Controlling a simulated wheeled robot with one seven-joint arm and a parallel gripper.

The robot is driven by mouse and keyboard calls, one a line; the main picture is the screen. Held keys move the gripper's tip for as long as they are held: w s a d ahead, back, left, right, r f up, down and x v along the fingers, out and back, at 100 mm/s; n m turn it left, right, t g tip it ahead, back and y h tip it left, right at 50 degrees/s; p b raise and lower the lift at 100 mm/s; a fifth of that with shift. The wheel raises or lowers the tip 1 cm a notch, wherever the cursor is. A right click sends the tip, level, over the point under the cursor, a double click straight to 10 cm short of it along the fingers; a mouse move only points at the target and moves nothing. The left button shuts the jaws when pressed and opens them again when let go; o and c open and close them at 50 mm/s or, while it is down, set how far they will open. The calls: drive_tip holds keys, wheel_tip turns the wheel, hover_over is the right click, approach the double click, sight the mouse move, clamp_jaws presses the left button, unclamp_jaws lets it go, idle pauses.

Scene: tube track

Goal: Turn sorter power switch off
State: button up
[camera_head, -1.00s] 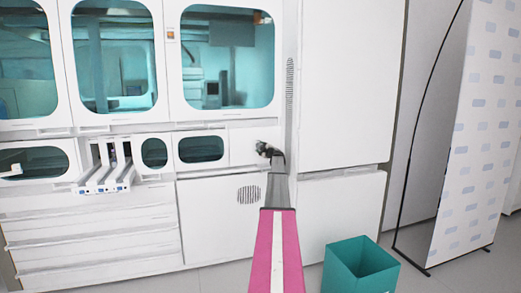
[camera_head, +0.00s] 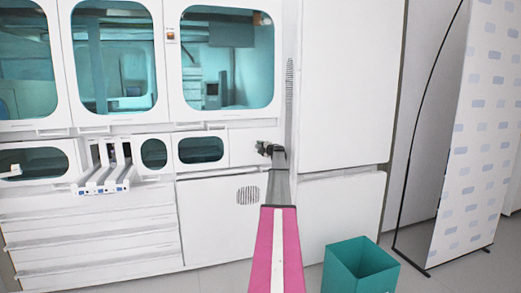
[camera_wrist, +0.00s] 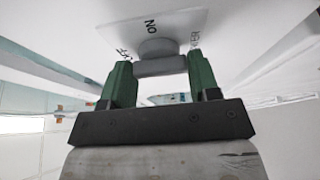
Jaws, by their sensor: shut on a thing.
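The sorter power switch (camera_wrist: 158,47) is a grey rotary knob with a bar-shaped grip on a white plate. It shows at the top middle of the wrist view. The word ON is printed upside down above it, and other labels beside the fingers are partly hidden. My gripper (camera_wrist: 161,66) has green fingers on either side of the knob's bar and is shut on it. In the head view, my gripper (camera_head: 264,149) is at the white machine panel (camera_head: 242,143), just right of a small dark window. The knob is hidden there.
The white machine (camera_head: 110,235) has large teal windows above and drawers below. White rails (camera_head: 105,178) stick out at left. A tall white cabinet (camera_head: 345,85) stands right of my arm. A teal bin (camera_head: 358,268) is on the floor at lower right.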

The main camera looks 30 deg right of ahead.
sight(257, 140)
drive_tip(key=o, duration=0.9)
drive_tip(key=shift+r, duration=0.55)
wheel_tip(257, 140, up, 3)
drive_tip(key=shift+w, duration=0.1)
drive_tip(key=a+r, duration=0.2)
drive_tip(key=a, duration=0.2)
drive_tip(key=a+r, duration=0.2)
drive_tip(key=a, duration=0.2)
drive_tip(key=a+r, duration=0.3)
drive_tip(key=a, duration=0.1)
